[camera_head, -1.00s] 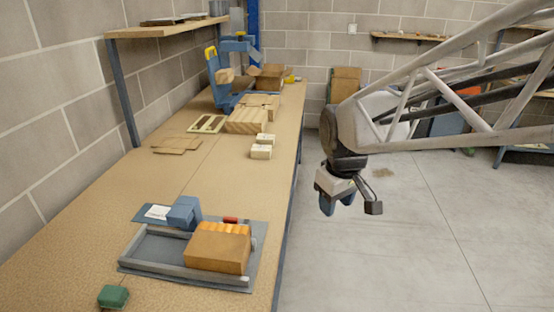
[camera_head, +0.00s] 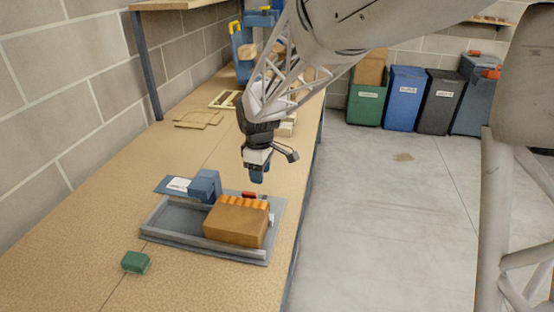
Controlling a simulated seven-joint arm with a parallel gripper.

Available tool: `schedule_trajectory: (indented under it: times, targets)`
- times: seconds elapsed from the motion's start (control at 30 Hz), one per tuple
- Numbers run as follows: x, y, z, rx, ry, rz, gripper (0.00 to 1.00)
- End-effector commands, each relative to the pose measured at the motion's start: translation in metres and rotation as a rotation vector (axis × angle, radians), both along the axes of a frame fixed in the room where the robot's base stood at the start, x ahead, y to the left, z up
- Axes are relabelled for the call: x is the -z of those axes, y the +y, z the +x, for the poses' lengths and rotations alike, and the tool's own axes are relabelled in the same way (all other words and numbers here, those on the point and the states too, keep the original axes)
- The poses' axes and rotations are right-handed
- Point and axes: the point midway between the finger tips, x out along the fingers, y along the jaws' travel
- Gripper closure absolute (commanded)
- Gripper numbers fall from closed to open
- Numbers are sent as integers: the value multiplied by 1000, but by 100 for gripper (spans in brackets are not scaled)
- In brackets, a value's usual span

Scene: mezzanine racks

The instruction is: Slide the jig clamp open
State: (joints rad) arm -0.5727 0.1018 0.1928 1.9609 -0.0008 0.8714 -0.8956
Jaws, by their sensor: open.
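The jig (camera_head: 170,233) is a grey tray-like base with raised rails near the front of the workbench. A blue clamp block (camera_head: 205,185) stands at its back edge, left of a brown wooden block (camera_head: 236,222) that sits in the jig. The wooden block has an orange ridged strip along its back top edge. A small red part (camera_head: 250,195) shows behind it. My gripper (camera_head: 258,180) points down above the back right of the jig, apart from the clamp and holding nothing that I can see. Its fingers are open, though they look small here.
A green block (camera_head: 135,262) lies on the bench (camera_head: 80,250) left of the jig. Flat wooden pieces (camera_head: 198,119) and a light frame (camera_head: 224,99) lie farther back. A shelf (camera_head: 165,4) hangs at the left wall. Coloured bins (camera_head: 405,97) stand across the floor.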

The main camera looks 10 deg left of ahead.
Motion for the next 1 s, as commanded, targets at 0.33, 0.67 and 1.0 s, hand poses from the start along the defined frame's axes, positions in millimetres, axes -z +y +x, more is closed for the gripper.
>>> schedule_trajectory:
  times: [0.33, 0.67, 1.0]
  targets:
    - [21, 38, 5, -103, 12, -8, 55]
    - [22, 38, 5, -102, 12, -8, 55]
    - [41, 37, 5, -102, 13, -9, 55]
